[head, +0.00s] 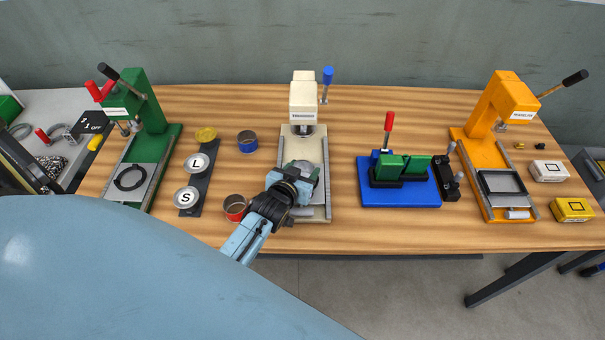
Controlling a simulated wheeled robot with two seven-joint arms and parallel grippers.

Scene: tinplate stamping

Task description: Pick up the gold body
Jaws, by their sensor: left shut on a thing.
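My left gripper (290,186) reaches over the bed of the cream press (303,101), in the middle of the table. It is shut on a round body, likely the gold body, at the front of the press bed. The black fingers and blue wrist hide most of it, so its colour is hard to make out and I cannot tell whether it touches the bed. A flat yellow-gold round piece (206,134) lies at the back end of a dark strip on the left. My right gripper is not in view.
A blue tin body (247,141) and a red tin body (235,207) stand left of the cream press. The green press (151,107) is far left, the orange press (504,98) far right. A blue base (400,195) with green blocks stands right of centre.

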